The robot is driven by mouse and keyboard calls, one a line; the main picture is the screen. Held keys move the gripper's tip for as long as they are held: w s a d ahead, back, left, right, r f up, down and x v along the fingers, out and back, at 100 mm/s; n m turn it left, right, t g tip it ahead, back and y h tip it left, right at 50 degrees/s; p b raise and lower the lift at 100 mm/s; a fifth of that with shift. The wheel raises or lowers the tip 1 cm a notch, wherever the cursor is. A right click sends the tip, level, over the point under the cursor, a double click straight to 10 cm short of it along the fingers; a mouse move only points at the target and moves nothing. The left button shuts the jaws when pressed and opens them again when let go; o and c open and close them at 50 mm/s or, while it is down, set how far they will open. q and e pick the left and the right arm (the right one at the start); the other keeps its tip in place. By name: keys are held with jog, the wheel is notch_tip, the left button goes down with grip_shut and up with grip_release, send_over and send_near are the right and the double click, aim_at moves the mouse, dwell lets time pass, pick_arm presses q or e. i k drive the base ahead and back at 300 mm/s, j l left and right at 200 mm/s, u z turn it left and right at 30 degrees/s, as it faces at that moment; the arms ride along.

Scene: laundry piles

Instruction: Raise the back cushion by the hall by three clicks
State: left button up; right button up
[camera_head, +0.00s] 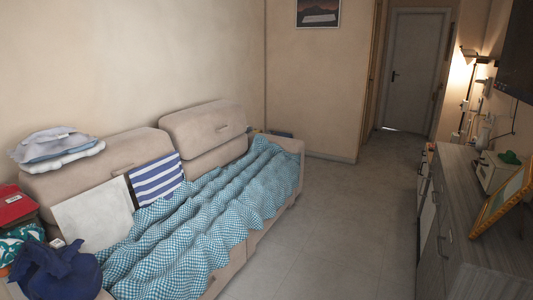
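A beige sofa (290,148) stands along the left wall. Its far back cushion (205,127), nearest the hall, sits raised above the sofa back and tilts a little, with a small dark handle or slot on its front. The nearer back cushion (115,157) sits lower and carries folded laundry. Neither of my grippers shows in the head view.
A teal checked blanket (215,220) covers the seat. A striped towel (157,180), a pale cloth (95,215) and a navy bundle (57,272) lie near. A grey sideboard (460,225) stands right. The floor (345,225) between is clear towards the hall door (415,75).

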aim_at(193, 132)
jog(key=i+z, duration=0.3)
jog(key=i, duration=1.55)
jog(key=i+l, duration=0.1)
jog(key=i, duration=0.95)
jog(key=i+u, duration=0.1)
jog(key=i, duration=0.95)
